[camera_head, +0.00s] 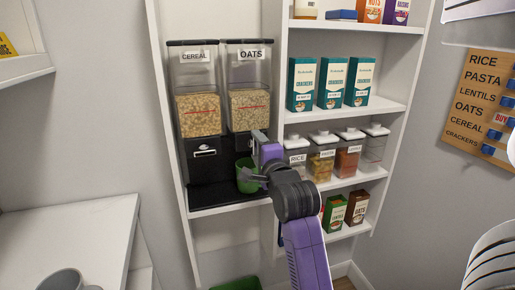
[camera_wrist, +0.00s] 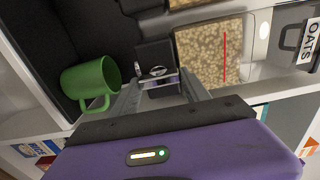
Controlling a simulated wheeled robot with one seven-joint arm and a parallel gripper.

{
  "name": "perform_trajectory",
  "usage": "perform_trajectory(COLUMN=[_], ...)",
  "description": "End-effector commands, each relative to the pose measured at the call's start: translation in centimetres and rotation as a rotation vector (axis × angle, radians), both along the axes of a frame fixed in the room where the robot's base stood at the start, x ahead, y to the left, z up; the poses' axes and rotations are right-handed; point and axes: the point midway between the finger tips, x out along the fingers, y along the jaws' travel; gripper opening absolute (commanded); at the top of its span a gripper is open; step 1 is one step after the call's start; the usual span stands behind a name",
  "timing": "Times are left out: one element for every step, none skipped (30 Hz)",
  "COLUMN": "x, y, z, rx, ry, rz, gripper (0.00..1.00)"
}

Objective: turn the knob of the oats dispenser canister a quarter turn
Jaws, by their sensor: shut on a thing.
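The oats dispenser canister (camera_head: 248,78) stands on the shelf unit, right of the cereal one, labelled OATS and partly filled with oats. It also shows in the wrist view (camera_wrist: 210,54), turned sideways. My gripper (camera_head: 256,143) reaches its front, and hides the oats knob in the head view. In the wrist view, the knob (camera_wrist: 157,72), with silver metal on a dark base, sits between the two grey fingers of my gripper (camera_wrist: 159,86), which is shut on it. I cannot tell how far the knob is turned.
A green mug (camera_head: 246,182) stands below the oats spout, close beside my gripper; it also shows in the wrist view (camera_wrist: 88,82). The cereal dispenser (camera_head: 197,78) is at the left. Lidded jars (camera_head: 321,163) stand on the shelf just right of my wrist.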

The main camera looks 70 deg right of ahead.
Motion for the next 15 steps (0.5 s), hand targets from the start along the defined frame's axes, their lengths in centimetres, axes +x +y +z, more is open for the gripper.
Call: perform_trajectory(x=[-0.03, -0.03, -0.03, -0.04, -0.03, -0.03, -0.03, -0.03, -0.02, -0.02, -0.02, -0.02, -0.02, -0.02, -0.06], y=[-0.04, -0.04, -0.04, -0.05, -0.04, -0.04, -0.04, -0.04, -0.03, -0.03, -0.03, -0.03, -0.02, -0.02, 0.02], z=[-0.13, -0.14, -0.14, -0.14, -0.13, -0.12, -0.1, -0.1, -0.09, -0.08, -0.07, -0.06, -0.05, -0.05, -0.06], rx=[0.002, 0.002, 0.002, 0.002, 0.002, 0.002, 0.002, 0.001, 0.001, 0.001, 0.001, 0.001, 0.0, 0.0, 0.0], ry=[0.003, 0.003, 0.003, 0.003, 0.003, 0.003, 0.003, 0.002, 0.002, 0.002, 0.002, 0.002, 0.001, 0.001, 0.001], rz=[-0.001, -0.001, -0.001, -0.001, -0.001, -0.001, -0.001, -0.001, -0.001, -0.001, -0.001, -0.001, -0.001, -0.001, -0.001], gripper=[0.14, 0.14, 0.58, 0.64, 0.7, 0.76, 0.76, 0.76, 0.76, 0.76, 0.76, 0.76, 0.76, 0.76, 0.76])
